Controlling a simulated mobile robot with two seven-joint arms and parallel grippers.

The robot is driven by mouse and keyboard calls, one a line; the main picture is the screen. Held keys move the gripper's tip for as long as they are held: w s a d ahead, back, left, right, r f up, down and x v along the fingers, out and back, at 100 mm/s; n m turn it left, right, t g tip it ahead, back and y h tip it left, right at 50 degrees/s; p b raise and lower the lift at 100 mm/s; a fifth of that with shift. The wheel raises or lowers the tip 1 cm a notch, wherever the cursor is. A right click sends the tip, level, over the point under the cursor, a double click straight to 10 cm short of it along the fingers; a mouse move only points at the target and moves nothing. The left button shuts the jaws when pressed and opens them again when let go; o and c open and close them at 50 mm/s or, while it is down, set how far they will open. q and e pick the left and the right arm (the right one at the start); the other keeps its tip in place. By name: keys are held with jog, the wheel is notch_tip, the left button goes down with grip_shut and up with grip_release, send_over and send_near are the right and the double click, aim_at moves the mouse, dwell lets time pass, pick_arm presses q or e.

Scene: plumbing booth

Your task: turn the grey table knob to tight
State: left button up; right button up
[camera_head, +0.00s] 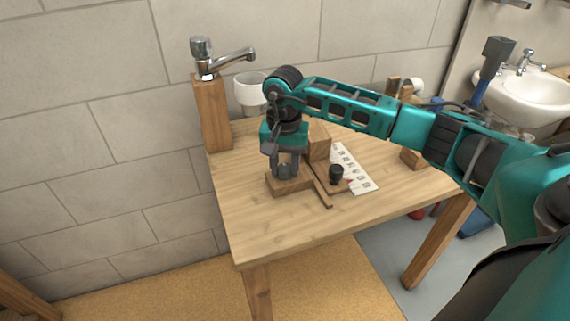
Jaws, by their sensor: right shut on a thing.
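My right gripper (286,171) points straight down over a small wooden base block (292,187) on the table. It is shut on the grey table knob, which its fingers mostly hide, so I cannot read how far the knob is turned. The right arm reaches in from the right across the table. My left gripper is not in view.
The wooden table (265,225) has free room at its front. A black knob (336,174) stands beside a white marked card (357,172). A chrome tap (205,62) sits on a wooden post (213,115), with a white cup (249,92) nearby. A sink (535,95) is at right.

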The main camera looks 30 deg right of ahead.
jog(key=c, duration=0.4)
jog(key=shift+m, duration=0.4)
jog(key=m, duration=0.2)
jog(key=shift+m, duration=0.4)
jog(key=m, duration=0.4)
jog(key=shift+m, duration=0.3)
jog(key=m+p, duration=0.1)
jog(key=m, duration=0.5)
jog(key=shift+r, duration=0.1)
jog(key=m+p, duration=0.1)
jog(key=m, duration=0.1)
jog(key=shift+m, duration=0.4)
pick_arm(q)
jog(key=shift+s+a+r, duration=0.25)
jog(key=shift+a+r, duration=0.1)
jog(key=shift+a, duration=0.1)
pick_arm(e)
jog(key=shift+m, duration=0.5)
